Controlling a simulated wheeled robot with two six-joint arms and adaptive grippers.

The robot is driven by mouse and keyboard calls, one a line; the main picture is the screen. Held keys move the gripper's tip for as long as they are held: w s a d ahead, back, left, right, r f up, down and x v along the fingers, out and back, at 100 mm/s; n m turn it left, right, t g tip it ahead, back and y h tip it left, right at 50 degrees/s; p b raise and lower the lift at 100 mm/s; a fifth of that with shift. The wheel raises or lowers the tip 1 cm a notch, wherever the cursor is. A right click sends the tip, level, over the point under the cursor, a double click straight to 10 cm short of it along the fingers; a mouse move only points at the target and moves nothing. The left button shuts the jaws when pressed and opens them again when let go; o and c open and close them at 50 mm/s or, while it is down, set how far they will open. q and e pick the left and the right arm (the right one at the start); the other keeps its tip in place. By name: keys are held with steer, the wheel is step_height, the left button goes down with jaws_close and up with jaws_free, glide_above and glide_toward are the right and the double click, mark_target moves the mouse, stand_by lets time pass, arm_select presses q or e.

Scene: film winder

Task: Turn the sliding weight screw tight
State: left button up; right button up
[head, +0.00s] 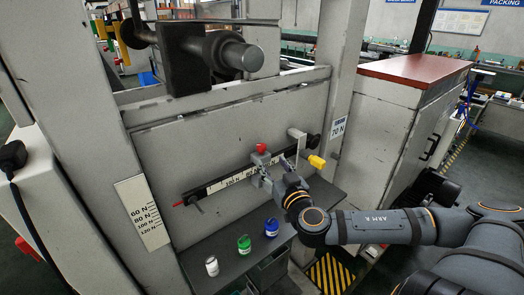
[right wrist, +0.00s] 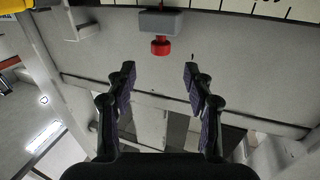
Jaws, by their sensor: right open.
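The sliding weight is a small grey block (head: 259,159) on the scale beam (head: 222,182), which lies along the front of the machine. Its red screw (head: 261,148) sticks up from the block. In the right wrist view the grey block (right wrist: 160,22) and red screw (right wrist: 161,47) are at the top middle. My right gripper (head: 274,170) is close to the weight at its right in the head view. In the right wrist view my right gripper (right wrist: 160,72) is open, with empty space between its fingertips. The screw appears just beyond the fingertips, apart from both. My left gripper is not in view.
A yellow knob (head: 317,161) sits at the beam's right end, close to my right wrist. White (head: 212,266), green (head: 244,243) and blue (head: 271,227) jars stand on the dark shelf (head: 208,245) below. A grey machine frame post (head: 333,75) rises at right.

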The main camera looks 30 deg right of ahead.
mark_target(263, 149)
steer(key=b+x, duration=0.1)
steer(key=b, duration=0.1)
steer(key=b+x, duration=0.4)
steer(key=b, duration=0.1)
steer(key=shift+a+f, duration=0.1)
steer(key=shift+f, duration=0.25)
steer(key=shift+w+d+r+p, duration=0.25)
steer(key=shift+w+r+p, duration=0.15)
steer(key=shift+w+d, duration=0.15)
steer(key=shift+w, duration=0.2)
steer(key=shift+p+x, duration=0.5)
steer(key=shift+x, duration=0.65)
steer(key=shift+w, duration=0.7)
steer(key=shift+s, duration=0.1)
steer(key=shift+c, duration=0.4)
